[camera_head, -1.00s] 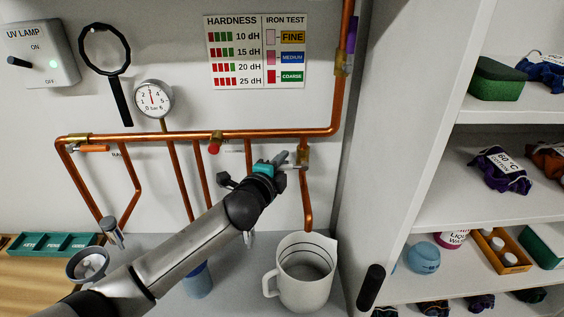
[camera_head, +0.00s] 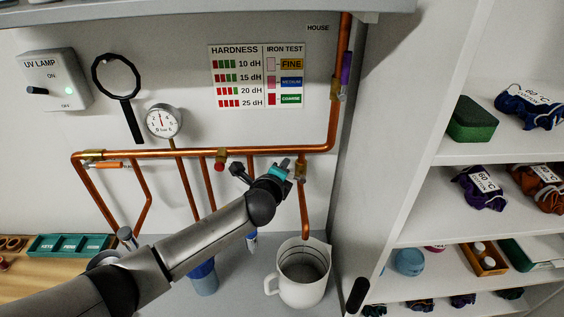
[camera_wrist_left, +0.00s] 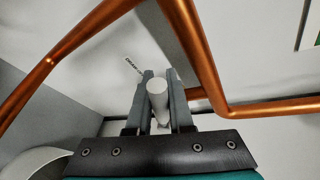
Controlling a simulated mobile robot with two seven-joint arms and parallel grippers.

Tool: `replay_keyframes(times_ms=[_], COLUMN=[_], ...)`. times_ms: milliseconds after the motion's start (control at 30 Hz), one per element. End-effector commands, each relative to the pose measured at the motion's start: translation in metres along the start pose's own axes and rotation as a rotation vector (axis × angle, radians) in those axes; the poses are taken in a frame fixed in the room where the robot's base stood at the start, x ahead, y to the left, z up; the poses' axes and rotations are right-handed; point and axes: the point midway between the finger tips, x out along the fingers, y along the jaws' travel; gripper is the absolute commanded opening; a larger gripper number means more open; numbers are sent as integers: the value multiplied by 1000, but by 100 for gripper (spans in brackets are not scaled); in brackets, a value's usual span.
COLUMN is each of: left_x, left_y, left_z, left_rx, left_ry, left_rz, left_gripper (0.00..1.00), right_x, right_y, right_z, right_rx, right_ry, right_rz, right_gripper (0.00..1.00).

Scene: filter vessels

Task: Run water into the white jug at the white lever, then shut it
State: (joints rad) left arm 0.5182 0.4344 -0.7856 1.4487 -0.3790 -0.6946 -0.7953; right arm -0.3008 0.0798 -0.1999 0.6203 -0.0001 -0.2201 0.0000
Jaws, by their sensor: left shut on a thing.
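The white jug (camera_head: 303,290) stands upright on the grey counter, its open mouth under the end of a copper outlet pipe (camera_head: 304,220). No stream shows below the pipe, and I cannot tell whether the jug holds water. My left gripper (camera_head: 286,166) is at the brass valve (camera_head: 300,171) on that pipe and hides the lever in the head view. In the left wrist view, the fingers of my left gripper (camera_wrist_left: 158,88) are shut on the white lever (camera_wrist_left: 158,98), whose round end shows between them. My right gripper is not in view.
A blue vessel (camera_head: 203,279) stands under my left arm. Shelves (camera_head: 430,233) flank the right side.

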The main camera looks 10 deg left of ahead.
Motion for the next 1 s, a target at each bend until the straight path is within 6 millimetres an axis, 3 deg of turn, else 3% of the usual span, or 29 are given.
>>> replay_keyframes(times_ms=[333,867,900,1000], left_x=[-1,-1,-1,-1], left_y=[-8,-9,-9,-9], left_z=[0,0,0,0], left_rx=[129,148,148,148], left_ry=[-29,-34,-34,-33], left_rz=[51,60,60,60], left_gripper=[0,0,23,34], right_x=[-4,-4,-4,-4], right_y=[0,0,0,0], right_z=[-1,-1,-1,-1], right_rx=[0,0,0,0], right_ry=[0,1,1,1], right_rz=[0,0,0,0], right_gripper=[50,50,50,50])
